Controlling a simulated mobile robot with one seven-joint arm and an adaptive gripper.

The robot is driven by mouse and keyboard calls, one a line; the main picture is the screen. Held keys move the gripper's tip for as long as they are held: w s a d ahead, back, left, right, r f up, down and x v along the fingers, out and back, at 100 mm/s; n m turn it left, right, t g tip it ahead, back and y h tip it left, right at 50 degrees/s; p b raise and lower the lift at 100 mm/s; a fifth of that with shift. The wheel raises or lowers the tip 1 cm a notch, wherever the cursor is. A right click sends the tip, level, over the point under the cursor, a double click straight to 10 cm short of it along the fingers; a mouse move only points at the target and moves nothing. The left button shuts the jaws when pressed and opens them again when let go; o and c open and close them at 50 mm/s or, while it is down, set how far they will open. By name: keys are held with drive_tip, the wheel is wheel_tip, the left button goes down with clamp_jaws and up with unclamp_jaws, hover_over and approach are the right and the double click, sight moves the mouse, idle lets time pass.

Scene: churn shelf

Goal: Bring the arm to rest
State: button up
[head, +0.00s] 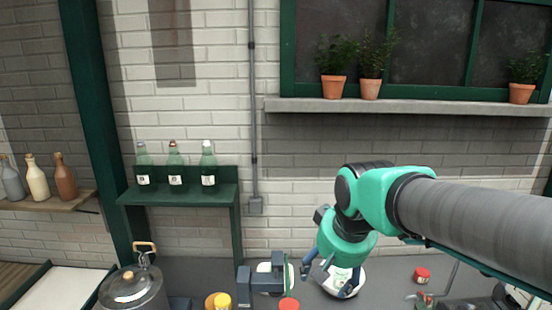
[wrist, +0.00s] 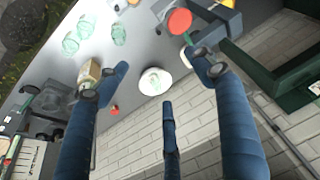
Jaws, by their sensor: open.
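My arm enters the head view from the right and bends down over the grey counter. My gripper (head: 328,272) points down there, with dark fingers above or in front of a white round thing (head: 345,280) on the counter; I cannot tell whether they touch. In the wrist view my gripper (wrist: 152,82) has its blue fingers spread wide, with nothing held between them. The white round thing also shows beyond the fingers in the wrist view (wrist: 155,81).
A glass-lidded pot (head: 132,290) stands at the left. A yellow-topped jar (head: 222,300) and a red lid (head: 289,304) are near the front. A small red-topped jar (head: 421,275) is at the right. Bottles (head: 175,168) stand on a green shelf (head: 185,197).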

drive_tip(key=s+d+f+b, duration=0.1)
drive_tip(key=s+d, duration=0.3)
drive_tip(key=s, duration=0.5)
drive_tip(key=s+d+f+m+t+b, duration=0.1)
drive_tip(key=s+d+f, duration=0.3)
drive_tip(key=s, duration=0.4)
drive_tip(key=shift+s+d+h, duration=0.4)
drive_tip(key=shift+d, duration=0.35)
